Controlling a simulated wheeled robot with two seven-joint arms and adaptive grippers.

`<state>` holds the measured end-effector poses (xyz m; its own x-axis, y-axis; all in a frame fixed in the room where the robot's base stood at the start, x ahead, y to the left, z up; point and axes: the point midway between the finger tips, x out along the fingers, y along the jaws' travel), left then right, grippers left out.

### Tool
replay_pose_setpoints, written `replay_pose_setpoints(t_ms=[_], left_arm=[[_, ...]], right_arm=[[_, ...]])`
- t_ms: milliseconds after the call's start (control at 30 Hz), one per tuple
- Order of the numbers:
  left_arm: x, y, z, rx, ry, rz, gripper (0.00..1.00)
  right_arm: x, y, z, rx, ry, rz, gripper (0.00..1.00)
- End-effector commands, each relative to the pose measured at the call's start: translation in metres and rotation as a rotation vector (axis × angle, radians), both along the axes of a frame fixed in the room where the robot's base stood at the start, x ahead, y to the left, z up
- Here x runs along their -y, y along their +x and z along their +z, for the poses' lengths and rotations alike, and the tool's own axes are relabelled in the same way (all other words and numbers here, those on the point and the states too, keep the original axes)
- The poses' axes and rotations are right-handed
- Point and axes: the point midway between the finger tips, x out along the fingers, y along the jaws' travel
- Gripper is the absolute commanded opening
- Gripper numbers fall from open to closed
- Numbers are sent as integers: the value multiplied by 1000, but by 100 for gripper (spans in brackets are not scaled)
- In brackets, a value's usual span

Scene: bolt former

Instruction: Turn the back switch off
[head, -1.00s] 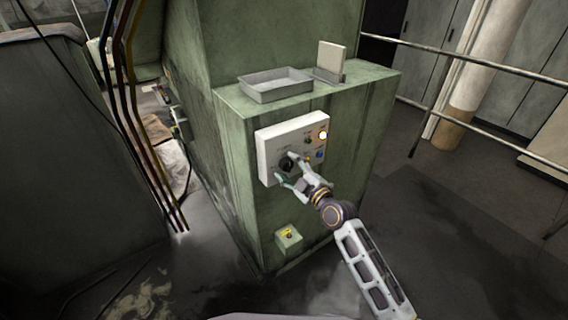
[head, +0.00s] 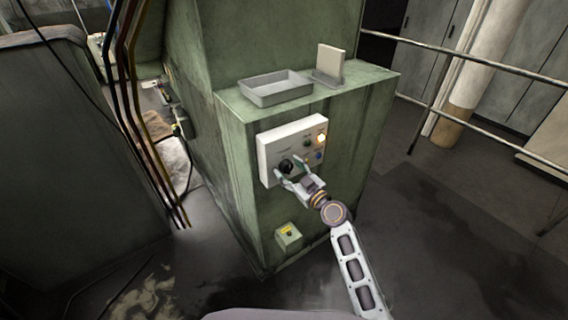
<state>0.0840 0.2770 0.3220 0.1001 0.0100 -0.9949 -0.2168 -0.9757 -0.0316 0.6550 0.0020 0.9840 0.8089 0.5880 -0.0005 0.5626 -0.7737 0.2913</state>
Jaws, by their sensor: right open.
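A white control panel (head: 268,150) is on the front face of the green machine (head: 240,205). A black rotary switch (head: 286,166) sits at its lower left. I cannot tell which way the switch points, or whether it is the back switch. My right gripper (head: 289,180) is open in front of the panel, its fingertips just below and around the black switch. I cannot tell whether they touch it. My left gripper is out of view.
A grey tray (head: 275,88) and a holder with a pale plate (head: 330,60) stand on the machine top. A small green box with a yellow label (head: 288,237) is low on the machine's front. Metal railings (head: 480,70) stand at the right.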

Motion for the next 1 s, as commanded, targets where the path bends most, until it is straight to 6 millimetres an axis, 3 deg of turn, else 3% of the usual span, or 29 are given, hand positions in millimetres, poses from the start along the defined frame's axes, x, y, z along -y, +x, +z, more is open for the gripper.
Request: replay_pose_setpoints(t_ms=[400,867,1000], left_arm=[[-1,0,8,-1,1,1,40],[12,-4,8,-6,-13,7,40],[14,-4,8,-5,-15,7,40]], right_arm=[[0,0,0,-147,202,0,61],[0,0,0,-175,240,0,61],[0,0,0,-175,240,0,45]])
